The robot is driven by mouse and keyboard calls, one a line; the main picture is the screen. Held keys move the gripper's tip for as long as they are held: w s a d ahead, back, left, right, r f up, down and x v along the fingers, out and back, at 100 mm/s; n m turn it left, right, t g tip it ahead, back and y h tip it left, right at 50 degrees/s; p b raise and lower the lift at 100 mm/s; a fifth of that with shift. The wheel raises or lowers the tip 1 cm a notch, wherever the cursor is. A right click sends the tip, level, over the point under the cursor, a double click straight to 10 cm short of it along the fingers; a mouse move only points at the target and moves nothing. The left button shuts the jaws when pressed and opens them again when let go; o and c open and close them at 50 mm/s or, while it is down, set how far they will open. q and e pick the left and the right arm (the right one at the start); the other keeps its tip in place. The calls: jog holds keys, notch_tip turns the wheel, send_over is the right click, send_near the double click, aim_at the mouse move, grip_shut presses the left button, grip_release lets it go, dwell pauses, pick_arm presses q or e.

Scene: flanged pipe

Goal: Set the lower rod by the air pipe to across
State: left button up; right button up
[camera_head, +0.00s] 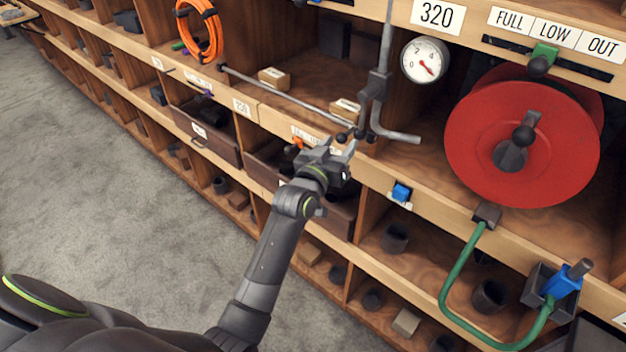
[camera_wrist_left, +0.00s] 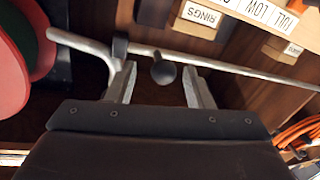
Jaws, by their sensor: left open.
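The grey air pipe (camera_head: 386,40) comes down in front of the shelves and bends at the bottom to a short arm on the right. A long thin grey rod (camera_head: 285,97) runs along the shelf front, slanting in the picture, with its right end near the pipe's foot. Small black knobs sit there. In the left wrist view the rod (camera_wrist_left: 250,72) crosses above my fingers, and a black ball knob (camera_wrist_left: 163,72) shows between the fingertips. My left gripper (camera_head: 338,148) is open just below the knobs; its fingers (camera_wrist_left: 160,85) are apart. Contact cannot be told. My right gripper is not in view.
A round gauge (camera_head: 424,60) and a red reel (camera_head: 522,135) are right of the pipe. An orange hose coil (camera_head: 201,32) hangs at left. Drawers (camera_head: 207,133) and a blue block (camera_head: 401,192) are near my left arm. The floor (camera_head: 90,190) at left is clear.

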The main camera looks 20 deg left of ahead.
pick_arm(q)
jog(key=s+a+b, duration=0.2)
jog(key=s+b, duration=0.2)
jog(key=s, duration=1)
jog(key=shift+s, duration=0.4)
notch_tip(320, 180, down, 24)
jog(key=a+g+y, duration=0.1)
jog(key=g, duration=0.4)
jog(key=s+a+f+g+y, duration=0.1)
jog(key=s+a+f+g, duration=0.15)
jog(key=f, duration=0.55)
jog(key=s+a+f+g, duration=0.1)
jog(key=s+f, duration=0.3)
jog(key=f, duration=0.4)
jog(key=s+a+f+g, duration=0.3)
jog(key=s+f+g, duration=0.1)
jog(key=s+f, duration=0.9)
jog(key=s+a+f+g, duration=0.1)
jog(key=s+f, duration=0.1)
jog(key=s, duration=0.5)
jog(key=s+a+f+g+y, duration=0.1)
jog(key=s+a+f, duration=0.1)
jog(key=s, duration=0.5)
jog(key=s+a+f+g, duration=0.2)
jog(key=s+f, duration=0.2)
jog(key=s, duration=0.4)
jog(key=shift+f+y, duration=0.25)
jog(key=shift+y, duration=0.15)
